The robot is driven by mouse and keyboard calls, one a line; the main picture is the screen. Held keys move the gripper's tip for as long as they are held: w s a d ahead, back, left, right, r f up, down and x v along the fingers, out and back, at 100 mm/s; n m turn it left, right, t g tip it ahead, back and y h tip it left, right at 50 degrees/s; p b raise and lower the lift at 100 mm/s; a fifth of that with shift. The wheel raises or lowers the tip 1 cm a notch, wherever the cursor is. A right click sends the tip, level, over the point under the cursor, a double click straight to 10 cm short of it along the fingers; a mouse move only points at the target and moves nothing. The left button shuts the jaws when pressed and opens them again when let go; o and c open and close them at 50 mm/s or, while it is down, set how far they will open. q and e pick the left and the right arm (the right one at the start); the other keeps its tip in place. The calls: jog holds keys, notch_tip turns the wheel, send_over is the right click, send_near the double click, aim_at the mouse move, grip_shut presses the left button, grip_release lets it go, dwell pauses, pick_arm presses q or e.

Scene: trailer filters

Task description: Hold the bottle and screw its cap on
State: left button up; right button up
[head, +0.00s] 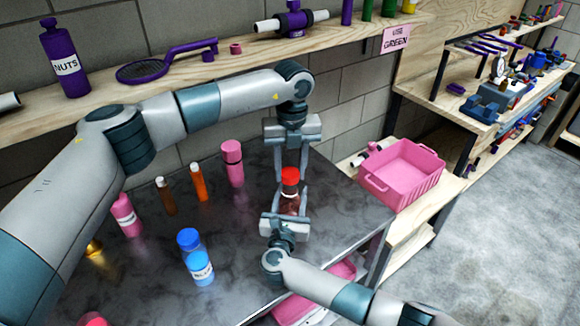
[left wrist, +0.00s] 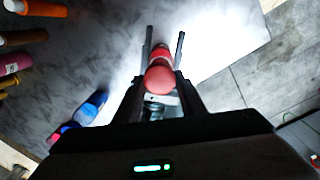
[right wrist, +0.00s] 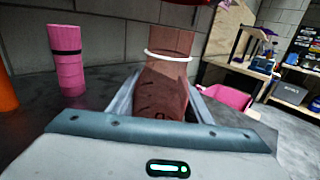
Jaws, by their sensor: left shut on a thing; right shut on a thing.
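The bottle (head: 289,205) is a translucent red-brown one, upright over the dark table. My right gripper (head: 287,212) is shut on its body from the near side; the bottle fills the right wrist view (right wrist: 165,92) between the fingers.
Pink (head: 232,162), orange (head: 198,182) and brown (head: 166,196) bottles stand left on the table, with another pink bottle (head: 126,215) and a blue one (head: 199,267). A pink crate (head: 420,160) is to the right. A wooden shelf (head: 215,68) runs behind.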

pick_arm(q)
jog(key=shift+f, duration=0.45)
dwell(0.4)
jog(key=shift+f, duration=0.85)
jog(key=shift+f, duration=0.55)
dwell(0.3)
